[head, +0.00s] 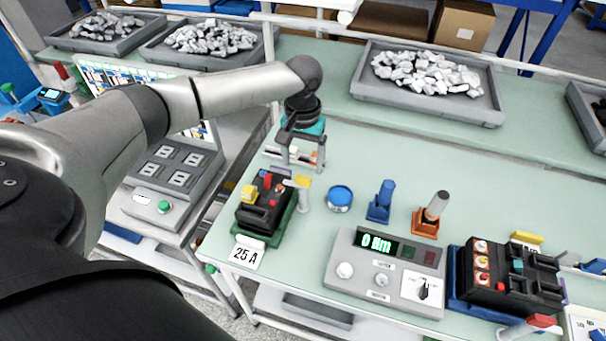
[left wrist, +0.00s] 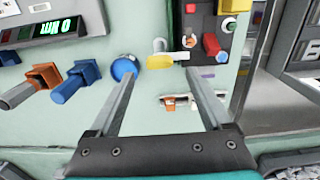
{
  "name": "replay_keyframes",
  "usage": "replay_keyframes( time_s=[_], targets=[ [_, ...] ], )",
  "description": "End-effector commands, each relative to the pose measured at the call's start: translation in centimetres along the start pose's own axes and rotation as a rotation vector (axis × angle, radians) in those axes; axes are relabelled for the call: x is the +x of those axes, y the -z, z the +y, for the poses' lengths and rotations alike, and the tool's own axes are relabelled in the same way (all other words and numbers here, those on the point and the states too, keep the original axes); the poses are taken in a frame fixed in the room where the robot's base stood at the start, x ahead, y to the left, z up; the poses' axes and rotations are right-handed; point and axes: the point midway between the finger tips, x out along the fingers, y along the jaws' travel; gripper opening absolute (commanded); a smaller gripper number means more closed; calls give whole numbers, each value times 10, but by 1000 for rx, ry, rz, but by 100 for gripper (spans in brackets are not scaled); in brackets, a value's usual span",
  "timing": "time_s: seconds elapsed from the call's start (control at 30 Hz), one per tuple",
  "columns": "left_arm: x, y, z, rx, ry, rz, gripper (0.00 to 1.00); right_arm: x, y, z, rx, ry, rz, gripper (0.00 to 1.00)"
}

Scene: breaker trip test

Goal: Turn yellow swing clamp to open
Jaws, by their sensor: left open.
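The yellow swing clamp (head: 303,182) sits on a pale post at the right side of a black breaker (head: 266,203) in a green fixture (head: 282,226). In the left wrist view the yellow clamp (left wrist: 160,59) appears between the tips of my fingers, near the breaker (left wrist: 205,32). My left gripper (head: 303,160) is open and empty, pointing down behind the clamp. Its two fingers also show spread apart in the left wrist view (left wrist: 160,78). I cannot tell whether a finger touches the clamp. My right gripper is in neither view.
A blue round tin (head: 340,198), a blue holder (head: 381,202) and an orange holder (head: 430,217) stand right of the clamp. A meter box (head: 385,272) and another breaker fixture (head: 505,277) are at the front. The bench behind the holders is clear.

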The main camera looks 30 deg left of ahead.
Motion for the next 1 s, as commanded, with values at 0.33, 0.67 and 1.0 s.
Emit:
replay_keyframes(
  time_s=[0.33, 0.67, 1.0],
  targets=[
    [48, 0, 0, 1, 1, 0, 82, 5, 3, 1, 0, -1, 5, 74],
    [52, 0, 0, 1, 1, 0, 82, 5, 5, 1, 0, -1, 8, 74],
    [52, 0, 0, 1, 0, 0, 46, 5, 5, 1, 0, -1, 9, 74]
  ],
)
